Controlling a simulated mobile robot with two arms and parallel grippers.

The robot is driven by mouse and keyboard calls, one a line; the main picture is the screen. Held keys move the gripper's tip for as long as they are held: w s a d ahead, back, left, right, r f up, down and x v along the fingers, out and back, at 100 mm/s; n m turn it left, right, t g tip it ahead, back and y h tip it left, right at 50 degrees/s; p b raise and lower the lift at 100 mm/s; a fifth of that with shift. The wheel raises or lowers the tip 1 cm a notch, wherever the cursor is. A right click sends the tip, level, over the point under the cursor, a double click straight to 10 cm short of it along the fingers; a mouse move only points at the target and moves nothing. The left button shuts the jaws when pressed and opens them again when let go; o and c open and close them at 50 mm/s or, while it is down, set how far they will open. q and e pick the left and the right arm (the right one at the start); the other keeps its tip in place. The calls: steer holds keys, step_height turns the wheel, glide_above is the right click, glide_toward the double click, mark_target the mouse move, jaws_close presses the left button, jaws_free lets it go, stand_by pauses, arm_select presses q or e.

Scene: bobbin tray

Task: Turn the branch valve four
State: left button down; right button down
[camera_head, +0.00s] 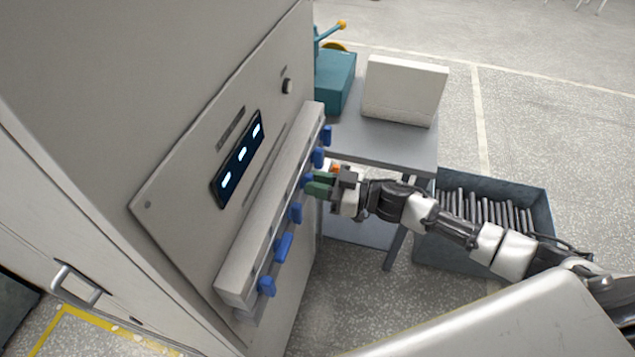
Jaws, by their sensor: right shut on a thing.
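A pale manifold bar (262,222) runs along the cabinet front in the head view and carries several blue valve handles in a row. My right gripper (313,186), with green fingers, reaches in from the right and is shut on one blue valve handle (307,180). That handle is third from the far end of the row and partly hidden by the fingers. Two handles stand beyond it, the closer being a blue handle (318,157). On the near side are a blue handle (295,212), a longer-looking one (284,246) and an end one (266,286). My left gripper is not in view.
A dark display (237,160) with lit readouts sits on the panel above the bar. A grey table (385,146) behind my right gripper holds a white box (404,88) and a teal thing (335,80). A bin (541,205) of dark rods stands on the floor under my right arm.

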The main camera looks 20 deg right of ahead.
steer(key=shift+n, duration=0.4)
steer(key=shift+s+a+f+n+b, duration=0.15)
steer(key=shift+n+b, duration=0.95)
steer(key=shift+n, duration=1.75)
steer(key=shift+d+f+n+b, duration=0.1)
steer(key=shift+n+b, duration=1.05)
steer(key=shift+n, duration=1.65)
steer(key=shift+s+a+f+n+b, duration=0.15)
steer(key=shift+n+b, duration=0.95)
steer(key=shift+n, duration=1.75)
steer(key=c, duration=1)
jaws_free()
steer(key=shift+c, duration=0.2)
steer(key=shift+d, duration=0.15)
